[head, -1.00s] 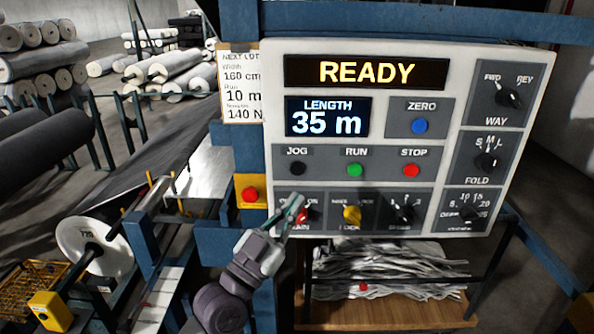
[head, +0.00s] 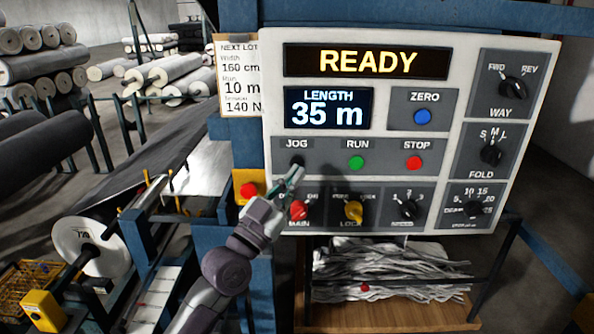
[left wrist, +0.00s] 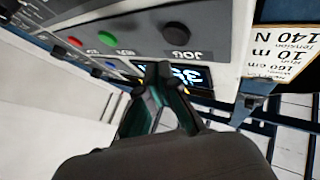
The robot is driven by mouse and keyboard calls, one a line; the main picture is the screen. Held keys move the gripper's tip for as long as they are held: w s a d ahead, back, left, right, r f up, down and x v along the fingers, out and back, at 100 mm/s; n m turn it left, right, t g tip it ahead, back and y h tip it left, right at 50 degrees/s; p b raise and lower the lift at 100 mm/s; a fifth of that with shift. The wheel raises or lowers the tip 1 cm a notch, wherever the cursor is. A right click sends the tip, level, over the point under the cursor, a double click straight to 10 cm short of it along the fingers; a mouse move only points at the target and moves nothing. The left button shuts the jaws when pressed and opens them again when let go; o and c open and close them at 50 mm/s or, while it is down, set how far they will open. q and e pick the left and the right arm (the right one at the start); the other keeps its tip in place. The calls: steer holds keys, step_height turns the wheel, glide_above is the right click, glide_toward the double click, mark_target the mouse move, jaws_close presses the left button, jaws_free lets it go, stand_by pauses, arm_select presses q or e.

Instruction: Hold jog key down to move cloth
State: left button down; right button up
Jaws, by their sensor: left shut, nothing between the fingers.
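The black jog key (head: 297,161) is at the left of the key row on the white control panel (head: 275,215), under the word JOG. It also shows in the left wrist view (left wrist: 177,33), where the panel is upside down. My left gripper (head: 295,174) is shut and empty, its fingertips just below the jog key in the head view. In the left wrist view the fingertips (left wrist: 158,72) appear apart from the key. The dark cloth (head: 165,145) lies over the machine at left. The status display (head: 366,61) reads READY; the length display (head: 328,108) reads 35 m. My right gripper is not seen.
The green run key (head: 356,162) and red stop key (head: 414,162) sit right of jog. The red main knob (head: 299,209) and yellow lock knob (head: 353,211) are below. A red button on a yellow box (head: 249,190) is left of the panel.

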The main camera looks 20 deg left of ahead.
arm_select(q)
steer(key=shift+w+a, duration=0.25)
steer(key=shift+w, duration=0.55)
steer(key=shift+w+b, duration=0.1)
steer(key=shift+b, duration=0.25)
stand_by(0.6)
steer(key=shift+w+a, duration=0.1)
steer(key=shift+w, duration=0.2)
steer(key=shift+w+a+b, duration=0.15)
steer(key=shift+w+b, duration=0.25)
stand_by(0.6)
steer(key=shift+s, duration=0.1)
stand_by(3.6)
steer(key=shift+s+d+p, duration=0.25)
steer(key=shift+s+p, duration=0.3)
steer(key=shift+s, duration=0.15)
